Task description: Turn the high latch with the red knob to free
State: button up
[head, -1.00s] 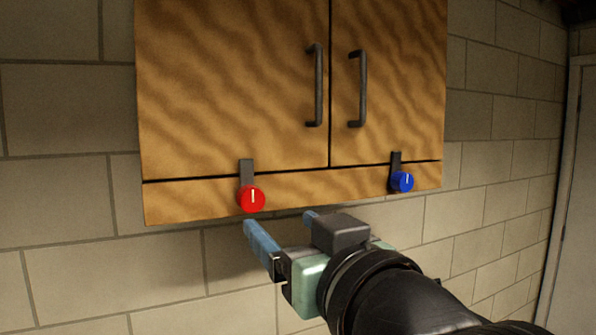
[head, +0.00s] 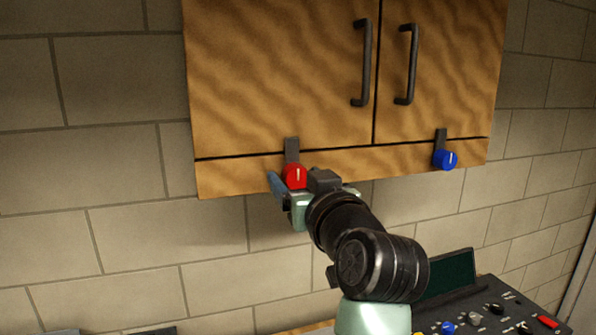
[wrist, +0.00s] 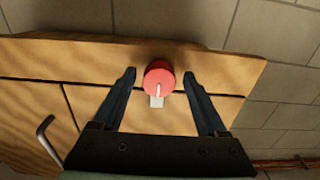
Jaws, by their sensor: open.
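The red knob (head: 294,176) sits on the lower rail of the wooden cabinet, with a white line on its face. Its dark latch bar (head: 292,150) stands upright from the knob, across the seam onto the left door. In the wrist view the red knob (wrist: 159,76) lies between the tips of my gripper (wrist: 159,75). My gripper also shows in the head view (head: 297,183), right at the knob. The fingers are open, one on each side of the knob, with gaps showing. Part of the knob's lower edge is close behind my gripper in the head view.
A blue knob (head: 446,160) with its own upright latch is on the right of the rail. The cabinet doors (head: 270,75) are closed, with two dark handles. A control panel (head: 490,310) with several knobs and a dark screen (head: 447,275) stand below right.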

jog(key=shift+w, duration=0.1)
jog(key=shift+c, duration=0.2)
grip_shut()
